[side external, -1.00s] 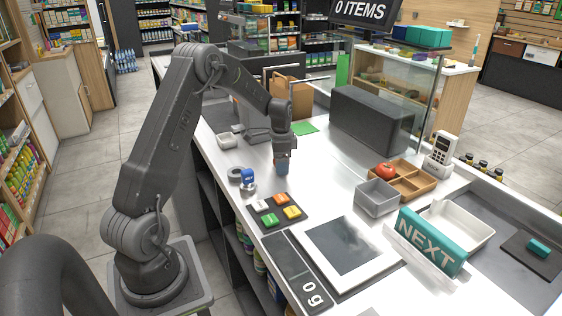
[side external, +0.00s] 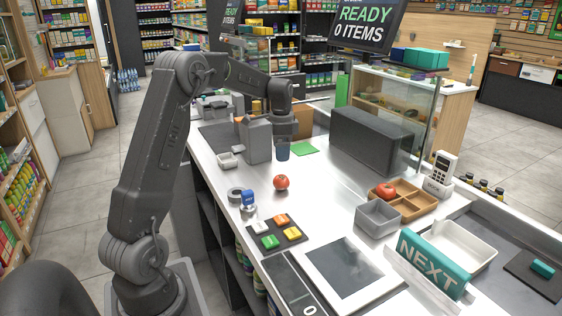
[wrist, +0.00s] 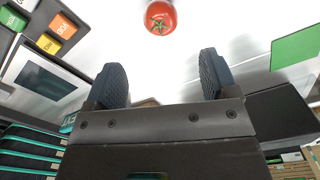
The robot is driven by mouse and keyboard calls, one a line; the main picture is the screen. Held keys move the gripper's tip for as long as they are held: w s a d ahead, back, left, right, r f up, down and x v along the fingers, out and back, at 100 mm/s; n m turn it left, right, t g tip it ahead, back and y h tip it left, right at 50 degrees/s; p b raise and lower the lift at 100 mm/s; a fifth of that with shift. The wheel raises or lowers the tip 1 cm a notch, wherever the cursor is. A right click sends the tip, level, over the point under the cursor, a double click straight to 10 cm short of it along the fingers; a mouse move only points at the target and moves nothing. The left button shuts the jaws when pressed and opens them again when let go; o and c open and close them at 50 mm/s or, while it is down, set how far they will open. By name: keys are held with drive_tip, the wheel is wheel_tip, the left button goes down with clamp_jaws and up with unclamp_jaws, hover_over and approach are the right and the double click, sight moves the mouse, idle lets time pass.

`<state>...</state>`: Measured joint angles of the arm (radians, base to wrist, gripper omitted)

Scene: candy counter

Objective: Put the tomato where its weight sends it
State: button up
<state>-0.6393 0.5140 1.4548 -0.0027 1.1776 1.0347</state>
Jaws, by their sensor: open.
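A red tomato (side external: 281,182) sits alone on the white counter. In the wrist view the tomato (wrist: 160,16) shows its green stem at the top edge, beyond my fingertips. My gripper (side external: 283,153) is above the counter, behind and above the tomato, apart from it. In the wrist view its two dark fingers (wrist: 162,75) are spread with nothing between them. The scale (side external: 345,264) has an empty plate; its readout is partly cut off. A second tomato (side external: 385,190) lies in a compartment of the wooden divided tray (side external: 408,207). A grey bin (side external: 378,219) stands beside that tray.
Coloured keys (side external: 281,232) and a blue-topped stamp-like item (side external: 248,200) stand near the front edge. A white tray (side external: 462,232) lies behind the teal NEXT bar (side external: 434,264). A dark grey box (side external: 375,143) stands at the back. The counter around the tomato is clear.

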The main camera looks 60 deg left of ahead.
drive_tip(key=s+d+r+n+t, duration=0.1)
drive_tip(key=s+d+r, duration=0.3)
drive_tip(key=d, duration=0.4)
drive_tip(key=s+d+r+n+t, duration=0.1)
drive_tip(key=s+d+r+t, duration=0.2)
drive_tip(key=d, duration=0.5)
drive_tip(key=s+d+r+n, duration=0.1)
drive_tip(key=s+d+r, duration=0.35)
drive_tip(key=d, duration=0.35)
drive_tip(key=s+d+f+n+t, duration=0.1)
drive_tip(key=s+d+f, duration=0.2)
drive_tip(key=s, duration=0.6)
drive_tip(key=d, duration=0.2)
drive_tip(key=shift+s+d+f, duration=0.15)
drive_tip(key=shift+d, duration=0.15)
drive_tip(key=shift+s+d+f+n+t, duration=0.2)
drive_tip(key=shift+s+f+n+t, duration=0.1)
drive_tip(key=shift+s, duration=0.15)
drive_tip(key=shift+c, duration=1.3)
